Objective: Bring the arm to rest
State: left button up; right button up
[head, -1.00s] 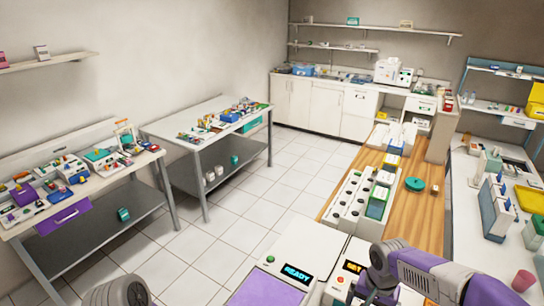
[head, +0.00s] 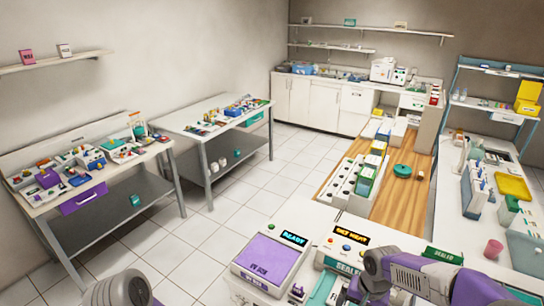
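My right arm (head: 415,277) comes in at the bottom right, purple and grey, over the near edge of the white counter. Its gripper is not visible. A grey rounded part of my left arm (head: 122,290) shows at the bottom edge, left of the purple-topped device. The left gripper is out of the frame. Neither visible arm part shows an object being held.
A purple-topped device (head: 272,256) with a lit READY display and a second lit device (head: 345,246) stand close to my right arm. A wooden counter (head: 408,198) runs behind them. Left are two work tables (head: 215,140) with small items. The tiled floor (head: 205,230) between is clear.

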notch_tip(320, 180, down, 7)
jog(key=w+a+y+b, duration=0.1)
jog(key=w+a, duration=0.1)
jog(key=a, duration=0.1)
pick_arm(q)
notch_tip(320, 180, down, 10)
jog(key=w+b, duration=0.1)
jog(key=b, duration=0.6)
jog(key=shift+w+r+b, duration=0.2)
jog(key=shift+w+b, duration=0.15)
pick_arm(e)
jog(key=s+a+f+n, duration=0.1)
jog(key=s+a+f, duration=0.2)
jog(key=f, duration=0.6)
jog(key=s+a+f+n+y, duration=0.1)
jog(key=s+a+f, duration=0.2)
jog(key=s+f, duration=0.3)
jog(key=s+a+f+n+y, duration=0.1)
jog(key=s+a+f, duration=0.3)
jog(key=f, duration=0.8)
jog(key=shift+s, duration=0.85)
